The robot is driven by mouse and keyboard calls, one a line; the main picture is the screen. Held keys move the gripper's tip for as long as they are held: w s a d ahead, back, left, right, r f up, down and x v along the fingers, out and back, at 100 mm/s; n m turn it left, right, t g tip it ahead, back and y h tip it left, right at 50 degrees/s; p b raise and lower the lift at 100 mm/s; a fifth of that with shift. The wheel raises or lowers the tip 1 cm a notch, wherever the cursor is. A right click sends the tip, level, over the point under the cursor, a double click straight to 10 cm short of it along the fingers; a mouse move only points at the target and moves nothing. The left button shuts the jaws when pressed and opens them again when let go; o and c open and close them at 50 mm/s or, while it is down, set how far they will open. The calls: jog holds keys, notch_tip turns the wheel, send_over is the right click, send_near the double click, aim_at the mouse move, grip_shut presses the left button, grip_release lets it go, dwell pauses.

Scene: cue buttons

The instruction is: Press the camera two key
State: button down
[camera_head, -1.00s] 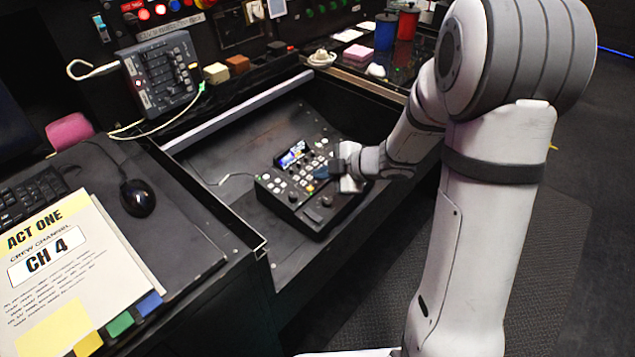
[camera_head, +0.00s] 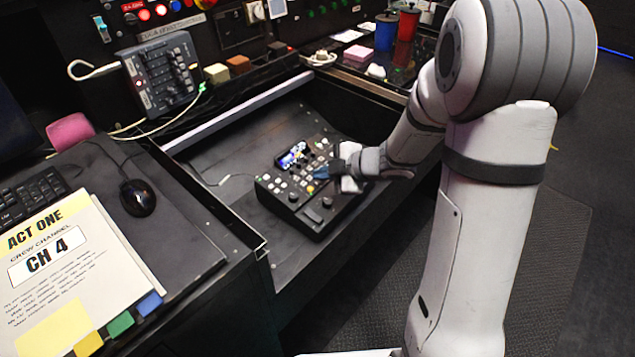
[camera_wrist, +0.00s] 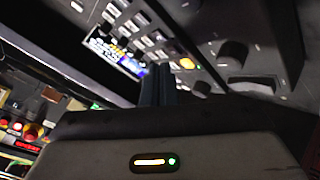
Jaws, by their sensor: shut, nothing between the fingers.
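The black control panel (camera_head: 290,195) with rows of pale keys and a small lit screen lies in the recessed tray of the desk. My gripper (camera_head: 322,173) is shut and empty, with its fingertips over the right part of the key rows. In the wrist view, the shut fingers (camera_wrist: 157,84) point at the panel's keys (camera_wrist: 150,38), close to the lit screen (camera_wrist: 118,56). Key labels are too small to read, so I cannot tell which is camera two. I cannot tell whether the fingertips touch a key.
A grey box with sliders (camera_head: 160,72) stands on the ledge behind. A mouse (camera_head: 138,197), a keyboard (camera_head: 30,197) and a cue sheet (camera_head: 75,265) lie on the desk at left.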

jog(key=shift+f, duration=0.15)
dwell(0.4)
jog(key=shift+f, duration=0.3)
jog(key=shift+w+f+b, duration=0.1)
jog(key=shift+f+b, duration=0.2)
dwell(0.6)
jog(key=shift+r, duration=0.15)
jog(key=shift+r+p, duration=0.6)
jog(key=shift+p, duration=0.25)
jog(key=r+p, duration=0.5)
jog(key=shift+s+d, duration=0.25)
jog(key=shift+s, duration=0.1)
dwell(0.3)
